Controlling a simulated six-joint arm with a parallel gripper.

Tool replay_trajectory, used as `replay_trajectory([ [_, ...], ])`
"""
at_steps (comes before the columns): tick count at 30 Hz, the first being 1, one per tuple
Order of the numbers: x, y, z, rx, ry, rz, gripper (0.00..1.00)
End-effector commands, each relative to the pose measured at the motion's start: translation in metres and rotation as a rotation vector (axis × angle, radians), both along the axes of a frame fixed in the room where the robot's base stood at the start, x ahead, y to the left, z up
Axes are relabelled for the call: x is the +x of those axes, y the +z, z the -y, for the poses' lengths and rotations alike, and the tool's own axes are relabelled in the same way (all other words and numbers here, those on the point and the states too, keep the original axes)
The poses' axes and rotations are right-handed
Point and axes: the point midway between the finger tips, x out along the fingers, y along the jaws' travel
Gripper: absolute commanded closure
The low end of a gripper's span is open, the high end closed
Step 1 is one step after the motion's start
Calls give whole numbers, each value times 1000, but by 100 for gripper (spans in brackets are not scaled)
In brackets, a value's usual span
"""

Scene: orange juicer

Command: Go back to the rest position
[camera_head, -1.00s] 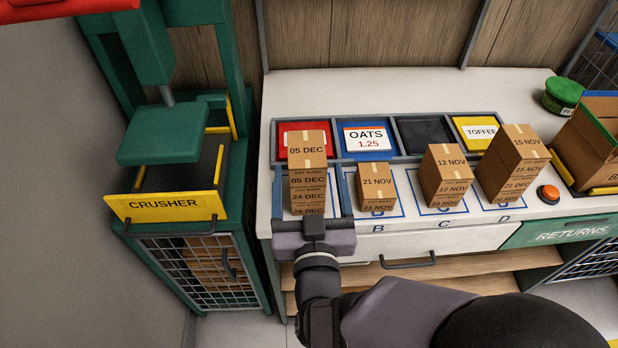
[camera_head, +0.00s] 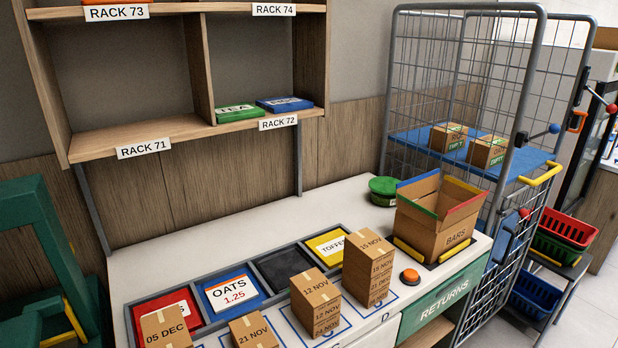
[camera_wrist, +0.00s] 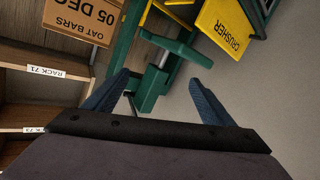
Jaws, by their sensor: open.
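My gripper (camera_wrist: 158,82) shows only in the wrist view, with its two blue fingers spread apart and nothing between them. Beyond the fingers are the green frame of the crusher (camera_wrist: 165,70) and its yellow sign. A carton marked 05 DEC, OAT BARS (camera_wrist: 85,22) is at the upper left of that view, apart from the fingers. In the head view my arm and gripper are out of sight. The 05 DEC carton (camera_head: 165,328) stands at the front left of the counter there, cut off by the lower edge.
Cartons marked 21 NOV (camera_head: 252,332), 12 NOV (camera_head: 315,300) and 15 NOV (camera_head: 368,268) stand along the counter. An open BARS box (camera_head: 437,215), an orange button (camera_head: 409,277) and a wire cage (camera_head: 465,90) are to the right. Shelves (camera_head: 190,130) hang above.

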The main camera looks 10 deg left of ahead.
Motion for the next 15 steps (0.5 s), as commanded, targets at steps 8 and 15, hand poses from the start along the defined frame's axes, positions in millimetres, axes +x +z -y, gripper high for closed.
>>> replay_trajectory([
  [8,-42,-23,25,-236,263,234,23],
  [15,-19,-46,54,-407,283,333,23],
])
